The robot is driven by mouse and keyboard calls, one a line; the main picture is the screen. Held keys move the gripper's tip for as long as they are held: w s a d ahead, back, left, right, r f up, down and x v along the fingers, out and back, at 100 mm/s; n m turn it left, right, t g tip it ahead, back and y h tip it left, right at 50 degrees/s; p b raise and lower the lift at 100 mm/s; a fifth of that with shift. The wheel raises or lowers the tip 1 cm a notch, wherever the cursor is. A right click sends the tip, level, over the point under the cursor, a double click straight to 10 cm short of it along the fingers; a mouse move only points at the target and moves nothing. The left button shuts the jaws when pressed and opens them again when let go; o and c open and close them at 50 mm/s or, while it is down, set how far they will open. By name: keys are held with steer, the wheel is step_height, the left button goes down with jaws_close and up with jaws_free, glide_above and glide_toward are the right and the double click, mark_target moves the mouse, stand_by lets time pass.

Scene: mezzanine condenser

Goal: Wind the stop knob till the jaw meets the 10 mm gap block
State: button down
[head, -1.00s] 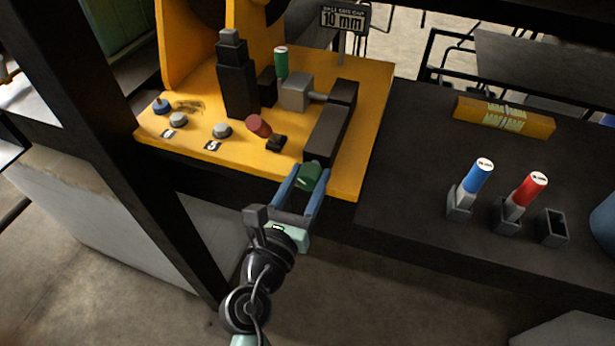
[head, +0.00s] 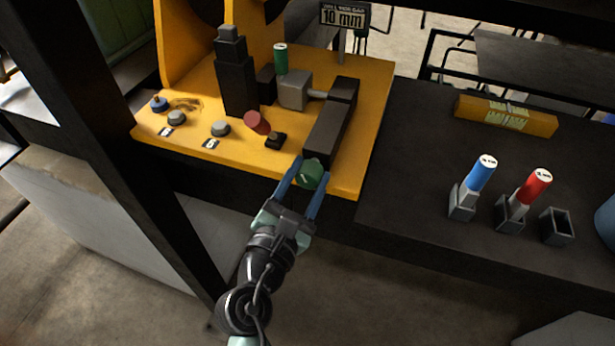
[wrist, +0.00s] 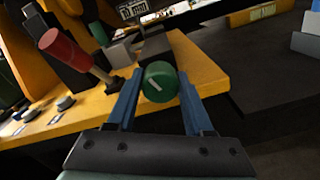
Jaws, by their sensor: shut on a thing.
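The stop knob (head: 311,175) is green with a white mark on its face, at the front end of a long dark housing (head: 331,125). My gripper (head: 310,172) is shut on the knob, one blue finger on each side. In the wrist view the knob (wrist: 160,83) sits between the fingertips, its white line slanted. A grey block, seemingly the jaw (head: 294,90), joins the housing by a short rod. A green-topped piece, seemingly the gap block (head: 281,60), stands behind it, beside a dark block (head: 267,85). I cannot tell whether jaw and gap block touch.
A "10 mm" sign (head: 344,17) stands at the back. A red-ended lever (head: 257,122) rises left of the housing, near several round buttons on the yellow base (head: 230,160). Blue (head: 480,174) and red (head: 533,188) handled pieces stand in holders at right, beside an empty holder (head: 557,227).

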steer(key=shift+m, duration=0.7)
steer(key=shift+c, duration=1.4)
jaws_free()
